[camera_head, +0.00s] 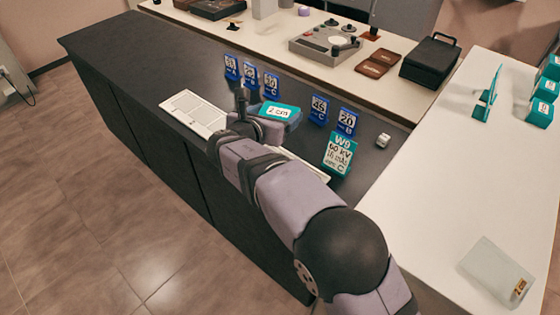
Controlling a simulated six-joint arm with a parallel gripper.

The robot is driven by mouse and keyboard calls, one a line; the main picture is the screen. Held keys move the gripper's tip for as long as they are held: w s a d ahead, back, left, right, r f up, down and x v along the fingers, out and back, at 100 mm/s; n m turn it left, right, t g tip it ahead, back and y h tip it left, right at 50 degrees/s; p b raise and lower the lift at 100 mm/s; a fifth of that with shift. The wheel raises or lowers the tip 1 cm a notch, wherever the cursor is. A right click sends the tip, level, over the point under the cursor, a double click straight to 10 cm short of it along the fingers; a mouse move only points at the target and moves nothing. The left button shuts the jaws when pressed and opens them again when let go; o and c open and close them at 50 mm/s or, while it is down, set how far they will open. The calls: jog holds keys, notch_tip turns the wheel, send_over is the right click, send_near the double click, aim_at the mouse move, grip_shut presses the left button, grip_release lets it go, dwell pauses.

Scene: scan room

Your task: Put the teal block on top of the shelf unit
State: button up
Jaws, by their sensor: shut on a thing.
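A teal block (281,112) with a white "2 cm" label is held in my gripper (262,117). My gripper is shut on its left part, over the dark counter, and the jaws are partly hidden by the block and wrist. The block looks raised above the counter top, but the gap is hard to judge. I cannot tell for sure which furniture is the shelf unit. The long dark cabinet (150,85) under the block has a flat black top with much free room at its left end.
Several blue number markers (319,110) stand along the counter. A teal "W9" sign (338,154), a small white cube (383,140) and a white slotted panel (196,112) are near my arm. More teal blocks (546,90) sit on the white table (440,185) at right.

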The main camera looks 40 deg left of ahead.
jog(key=shift+f+b, duration=0.95)
jog(key=shift+f, duration=0.55)
jog(key=shift+f, duration=4.8)
jog(key=shift+f, duration=0.1)
jog(key=shift+f, duration=0.15)
jog(key=o, duration=1.2)
